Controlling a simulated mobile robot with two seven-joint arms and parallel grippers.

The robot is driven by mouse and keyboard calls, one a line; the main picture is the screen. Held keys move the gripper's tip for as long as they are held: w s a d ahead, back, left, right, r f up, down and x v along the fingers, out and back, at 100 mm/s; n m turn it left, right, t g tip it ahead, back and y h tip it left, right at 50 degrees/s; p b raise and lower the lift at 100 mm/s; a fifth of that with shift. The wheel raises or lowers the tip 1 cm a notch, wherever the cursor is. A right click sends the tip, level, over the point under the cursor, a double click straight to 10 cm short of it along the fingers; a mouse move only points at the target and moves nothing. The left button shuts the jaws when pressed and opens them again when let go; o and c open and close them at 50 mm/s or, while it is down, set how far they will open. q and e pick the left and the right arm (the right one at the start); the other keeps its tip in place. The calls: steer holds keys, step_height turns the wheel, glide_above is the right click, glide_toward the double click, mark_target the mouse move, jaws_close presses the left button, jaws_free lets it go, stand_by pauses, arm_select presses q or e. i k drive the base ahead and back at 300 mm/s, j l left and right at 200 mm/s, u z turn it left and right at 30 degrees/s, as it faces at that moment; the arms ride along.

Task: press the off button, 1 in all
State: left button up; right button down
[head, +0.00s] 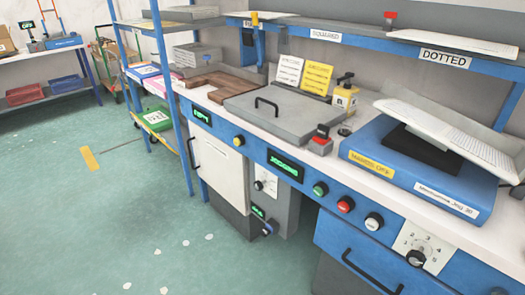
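Several round controls sit on the blue front panel of the bench. A green button (320,188) and a red button (345,205) are side by side, with a black-and-white knob (373,221) to their right. A yellow button (239,141) is further left on the same panel. No readable "off" label shows beside any of these, so I cannot tell which is the off button. Neither of my grippers is in view.
A lit green display (285,164) is left of the green button. A numbered dial (416,257) is lower right. The green floor at left is mostly clear.

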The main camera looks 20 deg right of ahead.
mark_target(343, 207)
steer(key=z, duration=1.4)
